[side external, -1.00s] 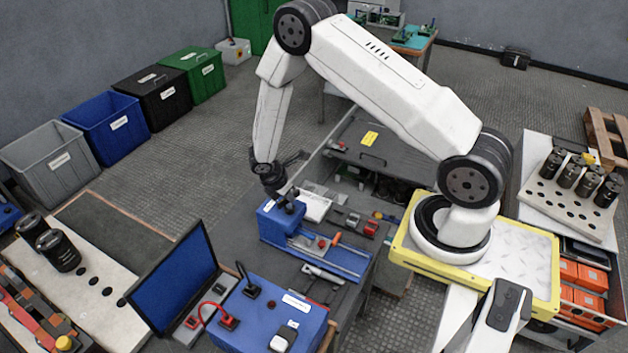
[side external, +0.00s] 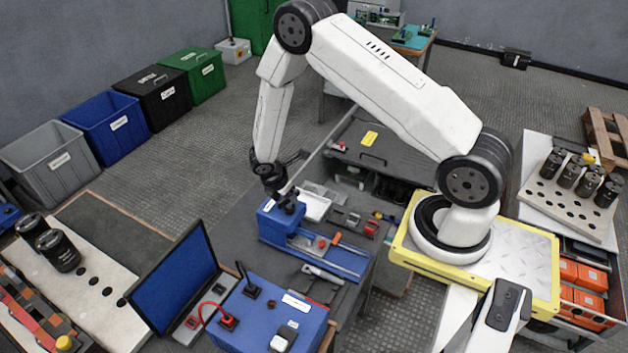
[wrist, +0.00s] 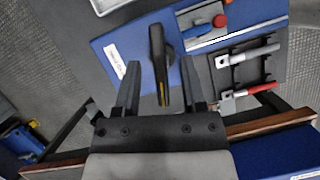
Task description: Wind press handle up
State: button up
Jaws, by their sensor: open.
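The blue press (side external: 316,252) stands on the grey bench, and it also shows in the wrist view (wrist: 113,47). Its black handle (wrist: 157,48) rises from the blue body in the wrist view. My gripper (wrist: 160,64) is open, with one finger on each side of the handle's near end. Gaps show between the handle and both fingers, so it is not clamped. In the side view my gripper (side external: 287,203) is at the left end of the press and hides much of the handle.
A red knob (wrist: 220,20) sits on the press bed. Hand tools (wrist: 250,55) lie in a rack to the right of the press. A white tray (side external: 314,206) is just behind it. A blue tester box (side external: 270,312) and a laptop (side external: 178,278) stand in front.

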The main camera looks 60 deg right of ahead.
jog(key=shift+r, duration=0.1)
jog(key=shift+v, duration=3.85)
jog(key=shift+s+a+r+m, duration=0.25)
jog(key=shift+r+m, duration=0.15)
jog(key=shift+r, duration=0.1)
jog(key=s+a+r+m+t+y, duration=0.3)
jog(key=s+a+r+m, duration=0.5)
jog(key=s+r+m, duration=0.3)
notch_tip(320, 180, up, 3)
jog(key=m+y, duration=0.1)
jog(key=m, duration=0.2)
jog(key=shift+s+t, duration=0.4)
